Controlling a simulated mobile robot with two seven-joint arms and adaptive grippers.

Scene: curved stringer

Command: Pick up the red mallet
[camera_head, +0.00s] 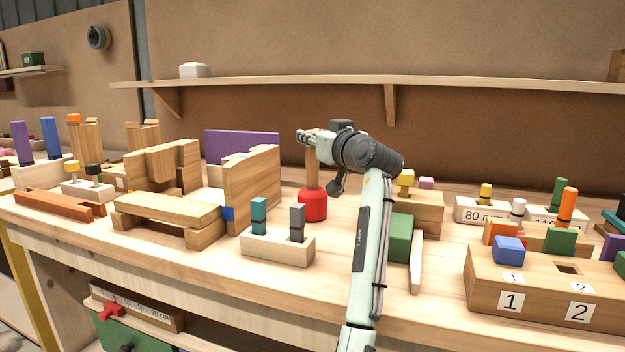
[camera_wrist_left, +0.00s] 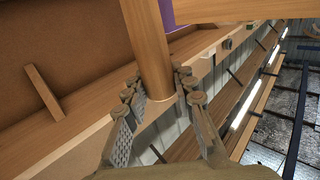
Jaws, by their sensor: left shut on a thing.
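The red mallet (camera_head: 312,203) is upright with its red head down at the bench top and its wooden handle pointing up. I cannot tell whether the head touches the bench. My left gripper (camera_head: 308,138) is at the upper part of the handle, shut on it. In the left wrist view the wooden handle (camera_wrist_left: 146,45) stands between the two fingers of my left gripper (camera_wrist_left: 160,92). The mallet head does not show in that view. My right gripper is in neither view.
A white-wood block (camera_head: 278,246) with teal and grey pegs stands in front of the mallet. A wooden structure (camera_head: 252,188) with a purple panel (camera_head: 240,146) is close on its left. A green block (camera_head: 401,236) is to the right. A wall shelf (camera_head: 300,84) runs behind.

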